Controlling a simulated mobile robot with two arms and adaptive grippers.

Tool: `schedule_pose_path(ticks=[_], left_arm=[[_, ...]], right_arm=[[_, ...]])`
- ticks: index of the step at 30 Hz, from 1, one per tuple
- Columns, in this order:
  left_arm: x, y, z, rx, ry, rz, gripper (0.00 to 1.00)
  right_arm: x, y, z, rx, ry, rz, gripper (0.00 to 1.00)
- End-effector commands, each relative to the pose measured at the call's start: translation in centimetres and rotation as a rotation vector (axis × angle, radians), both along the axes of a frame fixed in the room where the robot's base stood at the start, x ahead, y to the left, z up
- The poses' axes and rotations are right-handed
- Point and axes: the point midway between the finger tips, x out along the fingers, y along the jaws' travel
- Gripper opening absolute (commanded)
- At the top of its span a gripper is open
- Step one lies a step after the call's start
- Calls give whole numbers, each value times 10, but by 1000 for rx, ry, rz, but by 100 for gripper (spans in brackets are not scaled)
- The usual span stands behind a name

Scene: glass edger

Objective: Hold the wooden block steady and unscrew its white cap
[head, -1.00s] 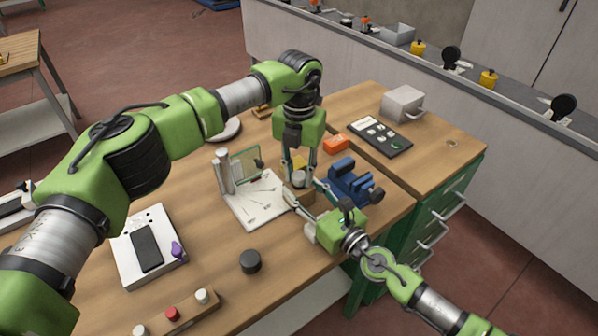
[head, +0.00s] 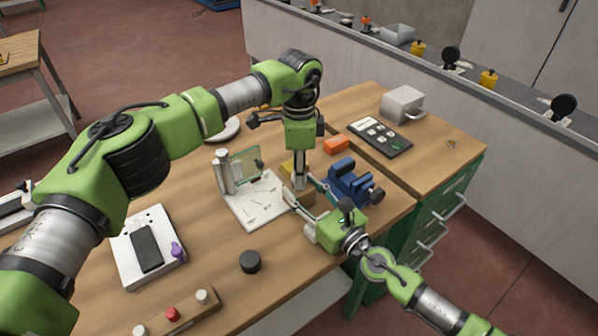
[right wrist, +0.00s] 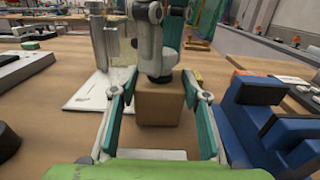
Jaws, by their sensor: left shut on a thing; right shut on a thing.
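The wooden block (right wrist: 160,103) stands upright on the bench between the fingers of my right gripper (right wrist: 160,112), which is shut on its sides. The block also shows in the head view (head: 301,198), partly covered by both grippers. My left gripper (head: 299,184) points straight down over the block, its fingers shut on the white cap at the top. The cap is mostly hidden by those fingers, so I cannot tell how far it is turned or whether it is raised. My right gripper (head: 309,200) reaches in low from the front right.
A blue vise (head: 350,183) stands close right of the block. A white plate (head: 257,208) with a glass pane (head: 246,166) lies close left. An orange box (head: 336,145) and a dark keypad (head: 380,138) are behind. Bare bench lies toward the black knob (head: 250,261).

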Motion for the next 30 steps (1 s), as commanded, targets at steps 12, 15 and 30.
schedule_pose_path(ticks=[12,15,30], left_arm=[[0,1,0,0,-1,344,0],[0,1,0,0,-1,343,0],[0,0,1,0,-1,340,41]], right_arm=[[0,0,-1,-1,1,0,0],[0,0,-1,-1,1,0,0],[0,0,-1,-1,1,0,0]])
